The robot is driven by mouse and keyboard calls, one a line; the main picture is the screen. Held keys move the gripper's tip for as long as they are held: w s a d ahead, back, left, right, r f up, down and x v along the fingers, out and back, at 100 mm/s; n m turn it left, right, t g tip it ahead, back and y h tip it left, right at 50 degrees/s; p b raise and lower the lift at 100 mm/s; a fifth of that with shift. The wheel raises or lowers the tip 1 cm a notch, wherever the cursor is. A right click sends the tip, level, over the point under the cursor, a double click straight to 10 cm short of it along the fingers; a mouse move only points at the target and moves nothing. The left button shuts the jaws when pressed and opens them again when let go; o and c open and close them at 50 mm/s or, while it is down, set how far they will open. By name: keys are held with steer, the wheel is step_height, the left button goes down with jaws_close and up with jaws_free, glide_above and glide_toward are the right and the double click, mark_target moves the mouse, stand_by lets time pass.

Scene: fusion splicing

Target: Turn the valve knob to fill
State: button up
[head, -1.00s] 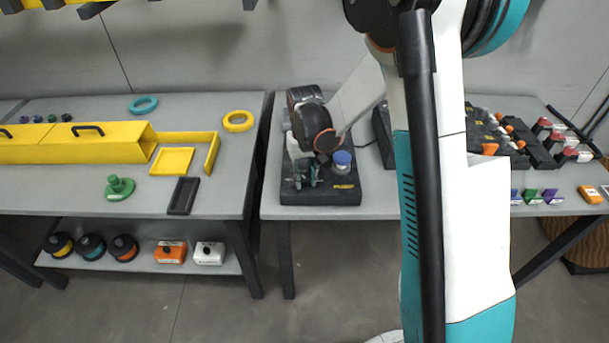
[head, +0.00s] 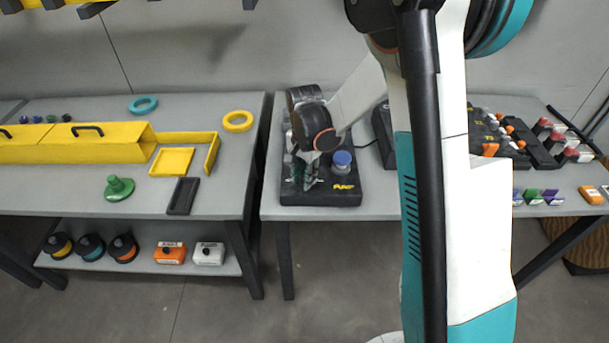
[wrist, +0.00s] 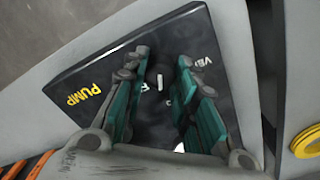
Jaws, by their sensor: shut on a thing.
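The black pump block (head: 345,199) sits near the front left of the right table, with yellow PUMP lettering on it. Its top also shows in the wrist view (wrist: 85,75). My gripper (head: 305,182) points down over the block's left part. In the wrist view my gripper (wrist: 160,93) has its two teal-padded fingers on either side of the dark valve knob (wrist: 159,84), shut on it. A short white mark shows on the knob. White lettering beside it reads partly as VENT; another label is mostly hidden by the fingers.
A blue-capped container (head: 342,160) stands on the block just right of my gripper. A gap separates this table from the left one, which holds a yellow ring (head: 238,121) and a black tray (head: 182,196). Black racks (head: 545,152) stand further right.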

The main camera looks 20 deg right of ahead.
steer(key=m, duration=0.7)
stand_by(0.6)
steer(key=o, duration=1.1)
step_height(320, 180, up, 12)
stand_by(0.3)
